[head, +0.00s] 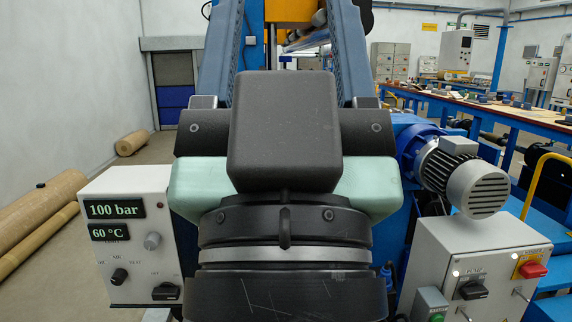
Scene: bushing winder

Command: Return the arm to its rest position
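My arm (283,130) fills the middle of the head view, upright and close to the camera. A dark rounded block tops it, with pale green padded parts (377,188) on both sides and dark ringed joints below. My gripper's fingers do not show; the arm's near links hide much of what lies behind them. I cannot tell from this view what the gripper holds, if anything.
A grey control box (131,240) at left reads 100 bar and 60 °C. At right are a blue-and-grey motor (466,182) and a box (481,265) with a black PUMP switch and red knob (531,270). Brown rolls (40,208) lie on the left floor.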

